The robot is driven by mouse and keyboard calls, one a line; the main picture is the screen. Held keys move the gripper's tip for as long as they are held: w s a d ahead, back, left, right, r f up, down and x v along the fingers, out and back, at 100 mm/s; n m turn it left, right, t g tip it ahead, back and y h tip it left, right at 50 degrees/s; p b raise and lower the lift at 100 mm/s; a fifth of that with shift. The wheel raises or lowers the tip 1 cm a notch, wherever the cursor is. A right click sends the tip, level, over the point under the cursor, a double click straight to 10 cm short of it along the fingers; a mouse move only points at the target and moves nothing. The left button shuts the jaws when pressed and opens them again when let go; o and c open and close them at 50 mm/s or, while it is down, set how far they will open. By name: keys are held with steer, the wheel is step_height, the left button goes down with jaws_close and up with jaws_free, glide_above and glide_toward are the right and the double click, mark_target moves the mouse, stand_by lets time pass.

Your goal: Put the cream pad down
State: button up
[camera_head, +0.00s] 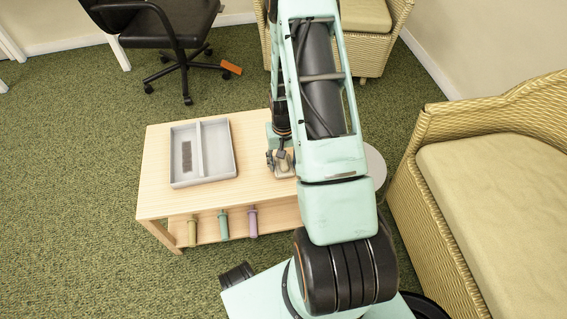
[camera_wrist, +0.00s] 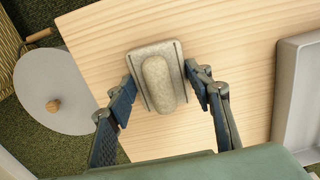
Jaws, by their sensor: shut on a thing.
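The cream pad (camera_wrist: 146,62) is a beige rectangular block with a rounded grip along its top. In the wrist view it lies between the two fingers of my gripper (camera_wrist: 163,84), which is shut on it. In the head view my gripper (camera_head: 281,157) is over the right part of the light wooden table (camera_head: 255,135), and the pad (camera_head: 284,172) shows partly below it. The pad is level and at or just above the tabletop; I cannot tell whether it touches. My arm hides the table's right end in the head view.
Several coloured handles (camera_head: 223,226) show at the table's front. A round grey surface (camera_wrist: 48,84) is beside the table. A wicker sofa (camera_head: 430,180) stands right.

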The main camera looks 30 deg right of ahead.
steer(key=shift+f, duration=0.1)
steer(key=o, duration=1)
step_height(320, 180, up, 12)
steer(key=p, duration=0.3)
steer(key=shift+p, duration=0.4)
